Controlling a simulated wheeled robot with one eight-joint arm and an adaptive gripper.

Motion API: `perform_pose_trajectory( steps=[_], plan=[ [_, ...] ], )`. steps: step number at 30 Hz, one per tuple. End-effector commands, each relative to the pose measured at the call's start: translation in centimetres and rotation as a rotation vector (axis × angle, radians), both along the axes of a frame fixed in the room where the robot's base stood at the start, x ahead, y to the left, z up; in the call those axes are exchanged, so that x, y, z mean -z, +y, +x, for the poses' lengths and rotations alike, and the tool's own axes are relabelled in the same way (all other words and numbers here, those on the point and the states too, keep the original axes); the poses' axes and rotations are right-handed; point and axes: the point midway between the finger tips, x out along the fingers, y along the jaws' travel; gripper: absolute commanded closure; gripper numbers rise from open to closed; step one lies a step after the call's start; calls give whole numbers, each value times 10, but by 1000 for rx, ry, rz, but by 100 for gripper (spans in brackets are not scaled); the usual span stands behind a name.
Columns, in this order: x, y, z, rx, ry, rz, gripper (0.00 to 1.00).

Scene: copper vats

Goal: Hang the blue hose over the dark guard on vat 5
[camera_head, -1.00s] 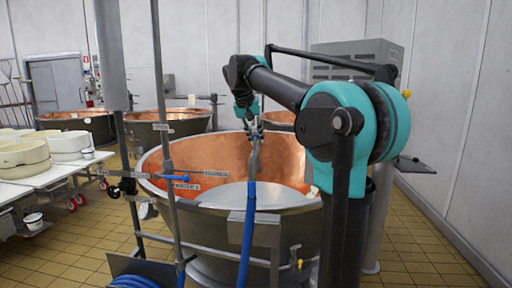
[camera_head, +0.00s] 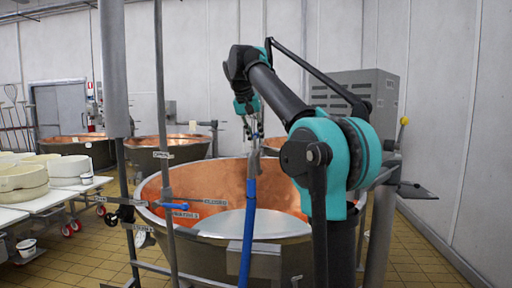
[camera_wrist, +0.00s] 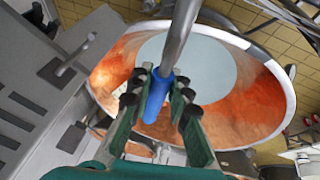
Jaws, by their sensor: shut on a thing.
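My gripper (camera_head: 255,128) is shut on the upper end of the blue hose, near a grey metal nozzle. In the wrist view the fingers (camera_wrist: 160,85) close around the blue end (camera_wrist: 155,100), with the metal pipe (camera_wrist: 180,35) running upward. The blue hose (camera_head: 248,225) hangs down in front of the near copper-lined vat (camera_head: 205,182), past a grey plate (camera_head: 268,260) at its front. Its lower end is out of view. The vat number is not legible, and I cannot make out which part is the dark guard.
A grey vented cabinet (camera_head: 352,95) stands behind my arm and fills the left of the wrist view (camera_wrist: 40,85). Upright posts (camera_head: 165,110) rise at the vat's left. More copper vats (camera_head: 180,150) stand behind. White tables (camera_head: 50,200) with tubs are at the left.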

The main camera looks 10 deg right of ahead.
Motion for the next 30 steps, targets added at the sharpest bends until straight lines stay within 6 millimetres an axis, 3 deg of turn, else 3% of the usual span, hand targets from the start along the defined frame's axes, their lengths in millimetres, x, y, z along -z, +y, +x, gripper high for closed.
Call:
perform_pose_trajectory(
  steps=[13,30],
  plan=[
    [-45,0,0,0,0,0,100],
    [-52,0,0,0,0,0,100]
  ],
)
